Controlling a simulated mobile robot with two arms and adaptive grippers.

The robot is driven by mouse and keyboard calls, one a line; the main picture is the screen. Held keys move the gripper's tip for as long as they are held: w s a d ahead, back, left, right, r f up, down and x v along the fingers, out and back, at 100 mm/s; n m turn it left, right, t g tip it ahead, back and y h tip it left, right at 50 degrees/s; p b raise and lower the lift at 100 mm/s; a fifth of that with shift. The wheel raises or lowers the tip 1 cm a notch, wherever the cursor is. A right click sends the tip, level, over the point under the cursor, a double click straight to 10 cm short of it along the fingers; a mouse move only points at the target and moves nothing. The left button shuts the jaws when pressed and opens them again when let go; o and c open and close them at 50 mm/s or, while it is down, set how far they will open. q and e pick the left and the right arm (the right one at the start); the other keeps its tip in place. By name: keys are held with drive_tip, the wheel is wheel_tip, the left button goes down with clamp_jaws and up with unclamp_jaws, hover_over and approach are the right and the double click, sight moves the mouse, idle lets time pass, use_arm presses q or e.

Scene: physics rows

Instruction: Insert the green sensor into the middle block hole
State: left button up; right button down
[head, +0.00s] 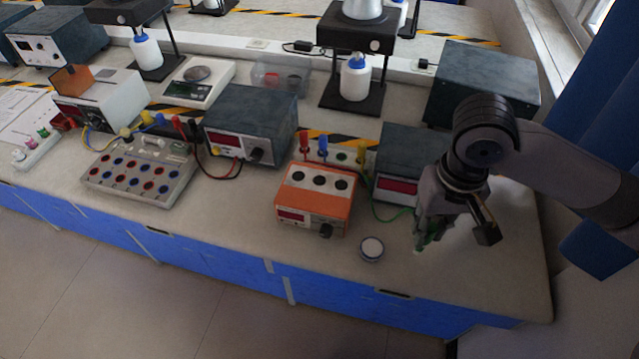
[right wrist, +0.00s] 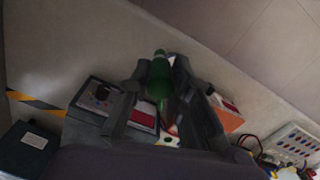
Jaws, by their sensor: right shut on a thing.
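The green sensor (head: 420,244) is held in my right gripper (head: 430,228), at the right of the orange block in the head view. In the right wrist view the green sensor (right wrist: 158,76) sits between the two fingers of the gripper (right wrist: 160,85), which are shut on it. Its lower part is partly hidden by the fingers in the head view. The orange block (head: 313,200) has three dark round holes in its top; the middle hole (head: 319,180) looks empty. The block shows only partly in the right wrist view (right wrist: 229,119). My left gripper is not in view.
Red, blue and yellow probes (head: 323,146) stand just behind the orange block. A dark meter box (head: 408,150) is behind the gripper, with a green cable (head: 392,217) at its front. A small round white-topped container (head: 371,248) lies between block and gripper, near the table's front edge.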

drive_tip(key=shift+w+a+r+n+p, duration=0.15)
drive_tip(key=shift+w+a+n+p, duration=0.25)
drive_tip(key=shift+n+p, duration=0.2)
drive_tip(key=w+a+n+p, duration=0.1)
drive_tip(key=w+a+n, duration=0.9)
drive_tip(key=n, duration=0.6)
drive_tip(key=w+a+n+p, duration=0.1)
drive_tip(key=w+a+n, duration=0.6)
drive_tip(key=w+n, duration=0.7)
wheel_tip(320, 180, down, 7)
drive_tip(key=s+n+b, duration=0.1)
drive_tip(key=b, duration=0.1)
drive_tip(key=shift+s+a+n, duration=0.15)
drive_tip(key=shift+s+n, duration=0.05)
drive_tip(key=shift+n, duration=0.1)
drive_tip(key=shift+p, duration=0.3)
